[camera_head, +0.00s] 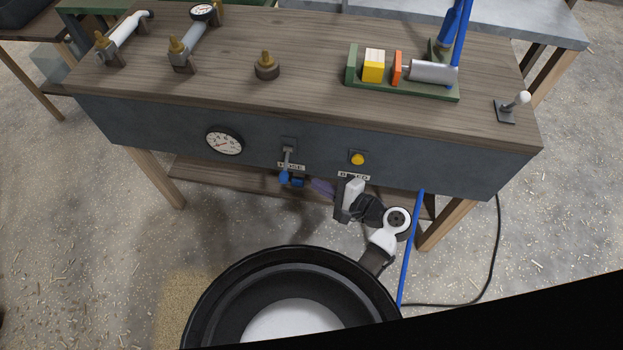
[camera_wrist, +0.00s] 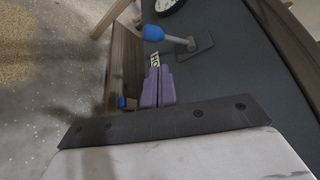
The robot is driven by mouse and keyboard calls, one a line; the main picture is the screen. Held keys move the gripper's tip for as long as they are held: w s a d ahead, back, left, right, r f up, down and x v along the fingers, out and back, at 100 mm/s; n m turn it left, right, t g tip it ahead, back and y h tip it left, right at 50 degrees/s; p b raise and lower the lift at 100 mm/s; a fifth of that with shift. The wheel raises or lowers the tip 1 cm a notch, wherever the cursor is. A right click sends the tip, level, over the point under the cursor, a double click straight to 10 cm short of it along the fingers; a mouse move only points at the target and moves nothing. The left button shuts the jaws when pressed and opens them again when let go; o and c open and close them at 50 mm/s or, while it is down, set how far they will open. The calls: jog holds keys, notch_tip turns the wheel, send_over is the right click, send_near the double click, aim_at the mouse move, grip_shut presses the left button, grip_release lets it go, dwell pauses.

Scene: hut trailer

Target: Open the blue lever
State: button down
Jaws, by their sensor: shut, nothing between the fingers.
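The lever hangs from a small plate on the dark front panel of the bench. It has a grey stem (camera_head: 288,155) and a blue tip (camera_head: 285,177) pointing down. In the wrist view its blue tip (camera_wrist: 153,33) and grey stem (camera_wrist: 177,40) stand out from the panel, just beyond my fingertips. My gripper (camera_head: 317,185) has purple fingers and is to the right of the lever in the head view. In the wrist view my gripper (camera_wrist: 159,72) is shut and empty, with a gap between it and the blue tip.
A second blue part (camera_head: 298,182) sits close beside the lever, low under the panel. A round gauge (camera_head: 225,141) is left of the lever, and a yellow button (camera_head: 358,158) is right of it. A blue pole (camera_head: 411,250) stands right of my arm. A lower shelf (camera_head: 215,178) runs underneath.

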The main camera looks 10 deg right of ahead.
jog(key=p+x, duration=0.1)
jog(key=x, duration=0.7)
jog(key=shift+w+a, duration=0.25)
jog(key=shift+r+p, duration=0.15)
jog(key=shift+p, duration=0.35)
